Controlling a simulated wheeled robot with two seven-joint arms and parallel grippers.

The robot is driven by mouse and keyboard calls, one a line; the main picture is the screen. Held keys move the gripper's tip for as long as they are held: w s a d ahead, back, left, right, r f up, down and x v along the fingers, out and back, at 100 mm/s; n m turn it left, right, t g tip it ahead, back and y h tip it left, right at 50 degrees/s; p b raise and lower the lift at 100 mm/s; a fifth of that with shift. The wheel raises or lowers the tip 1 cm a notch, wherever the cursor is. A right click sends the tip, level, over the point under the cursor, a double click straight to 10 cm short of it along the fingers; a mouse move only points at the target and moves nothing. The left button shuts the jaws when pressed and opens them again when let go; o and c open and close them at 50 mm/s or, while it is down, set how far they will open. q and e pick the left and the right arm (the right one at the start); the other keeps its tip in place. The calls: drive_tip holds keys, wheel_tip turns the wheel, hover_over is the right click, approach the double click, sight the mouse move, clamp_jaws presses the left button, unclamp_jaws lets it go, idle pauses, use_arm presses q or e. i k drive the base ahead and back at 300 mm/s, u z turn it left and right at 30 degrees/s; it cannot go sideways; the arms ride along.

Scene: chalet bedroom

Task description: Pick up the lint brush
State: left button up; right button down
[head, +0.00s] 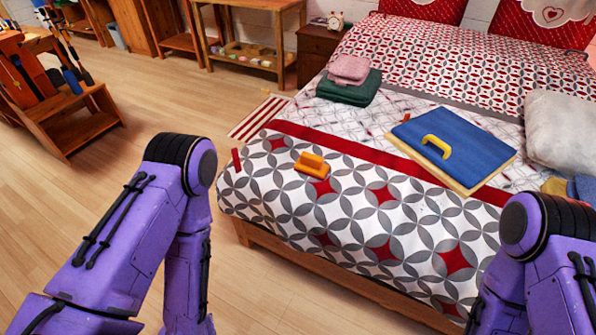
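A small orange object (312,165), which looks like the lint brush, lies on the patterned bedspread near the bed's front left part. It is too small to make out its bristles or pad. A yellow curved handle-like piece (436,146) rests on a blue folded cloth or board (463,141) farther right on the bed. My two purple arms show at the lower left and lower right, bent downward in front of the bed. Both grippers are below the picture and hidden.
The bed (335,275) has a wooden frame edge in front. Folded pink (349,69) and green (350,88) cloths lie at its far left side. A grey pillow (561,135) lies at right. A wooden rack (68,118) stands at left. The floor between is mostly clear.

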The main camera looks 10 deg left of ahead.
sight(308, 164)
drive_tip(key=u, duration=1)
drive_tip(key=i, duration=0.7)
drive_tip(key=z, duration=1.05)
